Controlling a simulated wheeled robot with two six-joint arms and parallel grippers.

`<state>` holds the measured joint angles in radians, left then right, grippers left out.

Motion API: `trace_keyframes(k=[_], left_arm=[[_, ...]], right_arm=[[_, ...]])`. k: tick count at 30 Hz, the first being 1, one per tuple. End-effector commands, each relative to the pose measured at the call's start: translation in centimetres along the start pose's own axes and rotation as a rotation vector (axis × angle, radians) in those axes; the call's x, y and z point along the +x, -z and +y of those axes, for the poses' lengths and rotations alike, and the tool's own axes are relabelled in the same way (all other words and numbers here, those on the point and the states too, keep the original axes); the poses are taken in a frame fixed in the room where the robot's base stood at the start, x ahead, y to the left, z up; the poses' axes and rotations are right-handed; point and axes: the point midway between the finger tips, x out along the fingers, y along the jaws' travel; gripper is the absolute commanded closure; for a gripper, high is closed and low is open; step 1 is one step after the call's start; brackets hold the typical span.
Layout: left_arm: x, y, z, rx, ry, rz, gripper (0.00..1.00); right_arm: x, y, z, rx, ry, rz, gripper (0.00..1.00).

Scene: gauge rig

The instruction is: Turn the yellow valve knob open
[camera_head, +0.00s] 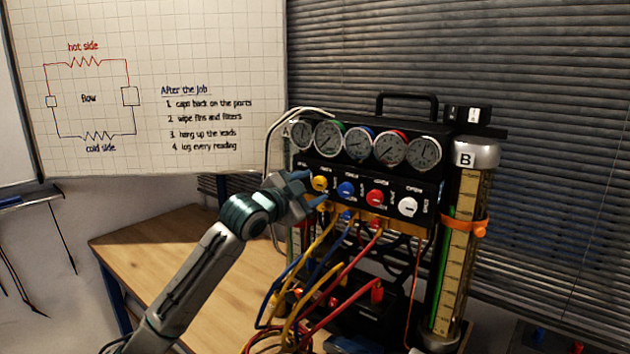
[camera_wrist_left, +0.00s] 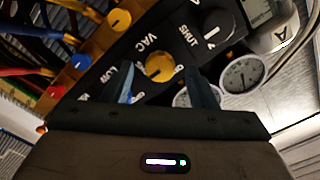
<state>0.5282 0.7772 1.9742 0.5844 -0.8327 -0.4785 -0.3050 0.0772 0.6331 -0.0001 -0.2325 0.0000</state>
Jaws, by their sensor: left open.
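In the left wrist view the yellow knob (camera_wrist_left: 159,66) shows between my fingers, near labels reading VAC. My left gripper (camera_head: 309,188) is open at the left side of the knob. Its two blue-tipped fingers (camera_wrist_left: 165,88) point at the panel, one on each side of the knob in the picture. I see no clear contact, and the exact gap in depth is hard to tell. My right gripper is not in view.
Blue (camera_head: 346,189), red (camera_head: 375,197) and white (camera_head: 407,206) knobs follow to the right, under a row of gauges (camera_head: 358,144). Coloured hoses (camera_head: 345,275) hang below. A tall cylinder marked B (camera_head: 475,155) stands at right. The wooden table (camera_head: 165,250) is bare at left.

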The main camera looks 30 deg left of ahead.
Motion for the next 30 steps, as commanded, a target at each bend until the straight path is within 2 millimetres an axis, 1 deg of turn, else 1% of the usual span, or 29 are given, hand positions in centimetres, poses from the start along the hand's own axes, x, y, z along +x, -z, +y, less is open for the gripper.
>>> trace_keyframes(k=[1, 3, 6, 17, 18, 20, 21, 24, 30], left_arm=[[0.6, 0.2, -0.2, -0.005, 0.001, 0.001, 0.48], [1.1, 0.2, -0.1, -0.003, 0.001, 0.001, 0.48], [1.6, 0.1, -0.1, -0.001, 0.0, 0.0, 0.48], [1.9, 0.0, 0.0, 0.001, 0.0, 0.0, 0.48], [1.9, 0.0, 0.0, 0.001, 0.0, 0.0, 0.55], [1.9, 0.0, 0.0, 0.001, 0.0, 0.0, 0.67], [1.9, 0.0, 0.0, 0.001, 0.0, 0.0, 0.75], [1.9, 0.0, 0.0, 0.0, 0.0, 0.0, 0.92], [1.9, 0.0, 0.0, -0.009, -0.001, 0.0, 0.92]], right_arm=[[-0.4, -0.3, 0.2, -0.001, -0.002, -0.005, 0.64], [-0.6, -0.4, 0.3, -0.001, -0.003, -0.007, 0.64], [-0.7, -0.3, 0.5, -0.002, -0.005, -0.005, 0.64], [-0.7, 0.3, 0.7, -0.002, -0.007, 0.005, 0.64], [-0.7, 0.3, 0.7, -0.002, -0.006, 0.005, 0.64], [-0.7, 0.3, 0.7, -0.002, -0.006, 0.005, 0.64], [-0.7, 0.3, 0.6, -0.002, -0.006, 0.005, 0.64], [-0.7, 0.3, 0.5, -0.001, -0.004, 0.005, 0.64], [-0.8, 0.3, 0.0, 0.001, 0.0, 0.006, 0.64]])
